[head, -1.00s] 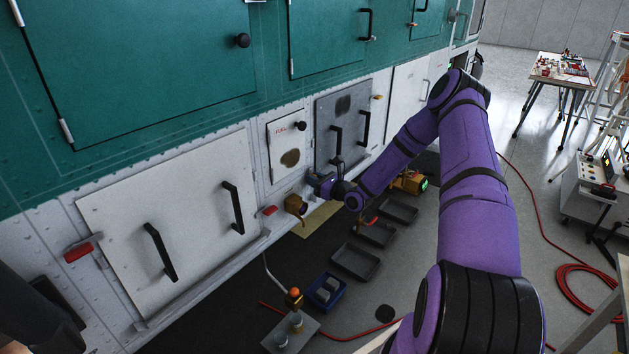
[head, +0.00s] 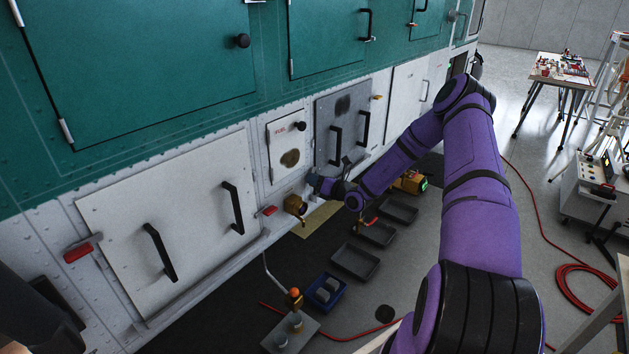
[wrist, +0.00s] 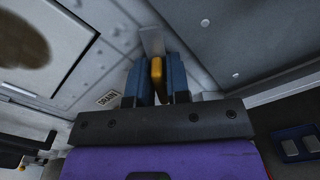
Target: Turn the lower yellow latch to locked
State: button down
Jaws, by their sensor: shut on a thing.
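The lower yellow latch (wrist: 156,70) shows in the wrist view as a narrow yellow bar between the two blue fingers of my gripper (wrist: 155,85). My gripper is shut on it. A light grey tab lies just beyond the latch, by the lower edge of a dark grey panel (wrist: 245,45). In the head view my gripper (head: 314,182) is at the lower left corner of that grey panel (head: 324,112), and the lower latch cannot be made out there. An upper yellow latch (head: 378,97) sits at the panel's upper right edge.
A brass fitting (head: 295,205) sticks out just left of my gripper. A white fuel door (head: 283,135) is above it. A "DRAIN" label (wrist: 107,98) is beside the fingers.

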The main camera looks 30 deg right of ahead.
jog(key=m, duration=0.6)
jog(key=shift+d+f+m, duration=0.15)
jog(key=shift+m, duration=0.15)
jog(key=m, duration=0.5)
jog(key=shift+f, duration=0.15)
jog(key=c, duration=1.2)
grip_release()
jog(key=v, duration=1)
jog(key=shift+s, duration=0.4)
jog(key=shift+d, duration=0.15)
